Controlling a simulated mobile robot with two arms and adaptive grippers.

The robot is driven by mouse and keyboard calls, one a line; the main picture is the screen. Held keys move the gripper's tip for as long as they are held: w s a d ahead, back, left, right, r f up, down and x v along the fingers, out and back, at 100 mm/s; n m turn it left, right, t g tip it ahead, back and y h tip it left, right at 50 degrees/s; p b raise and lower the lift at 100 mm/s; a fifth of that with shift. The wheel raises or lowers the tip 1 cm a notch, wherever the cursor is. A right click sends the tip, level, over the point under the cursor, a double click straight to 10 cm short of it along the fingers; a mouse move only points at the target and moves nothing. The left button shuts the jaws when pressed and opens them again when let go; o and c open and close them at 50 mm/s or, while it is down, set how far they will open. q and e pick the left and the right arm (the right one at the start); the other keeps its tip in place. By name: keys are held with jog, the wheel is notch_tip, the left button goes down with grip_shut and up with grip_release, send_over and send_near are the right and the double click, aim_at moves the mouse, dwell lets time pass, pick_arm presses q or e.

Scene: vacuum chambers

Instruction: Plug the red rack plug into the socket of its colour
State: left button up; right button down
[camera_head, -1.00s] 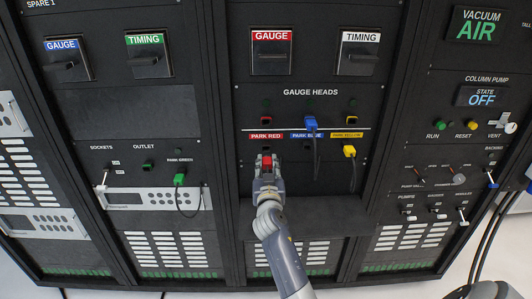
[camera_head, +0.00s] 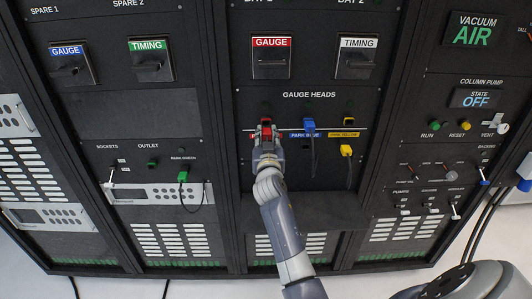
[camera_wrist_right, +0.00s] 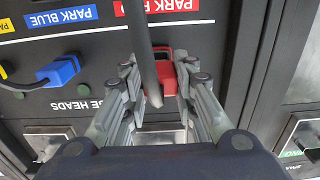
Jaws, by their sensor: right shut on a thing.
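The red rack plug (camera_head: 266,132) is held in my right gripper (camera_head: 266,143), just under the GAUGE HEADS row. In the right wrist view the red plug (camera_wrist_right: 163,68) sits between the fingertips of the right gripper (camera_wrist_right: 166,92), with its dark cable passing in front. The red socket of that row is mostly hidden behind the plug and gripper. I cannot tell whether the plug touches or enters it. My left gripper is not in view.
A blue plug (camera_head: 309,127) sits in the socket row to the right. A yellow plug (camera_head: 346,151) hangs lower at PARK YELLOW, with a yellow-framed socket (camera_head: 348,120) above it. A green plug (camera_head: 182,177) is parked on the left panel. A ledge (camera_head: 325,208) juts out below.

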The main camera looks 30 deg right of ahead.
aim_at(267, 129)
jog(key=shift+w+d+f, duration=0.1)
jog(key=shift+w+d, duration=0.25)
jog(key=shift+w, duration=0.2)
jog(key=shift+s, duration=0.15)
jog(key=shift+r, duration=0.2)
jog(key=shift+w+f+b, duration=0.15)
jog(key=shift+w+b, duration=0.1)
jog(key=shift+b, duration=0.1)
jog(key=shift+w+d+b, duration=0.2)
jog(key=shift+d+b, duration=0.05)
jog(key=shift+b, duration=0.05)
dwell(0.6)
jog(key=shift+w+d+b, duration=0.35)
jog(key=shift+w+b, duration=0.15)
jog(key=shift+w, duration=0.15)
dwell(0.6)
jog(key=shift+w+d+r, duration=0.1)
jog(key=shift+r, duration=0.15)
dwell(0.4)
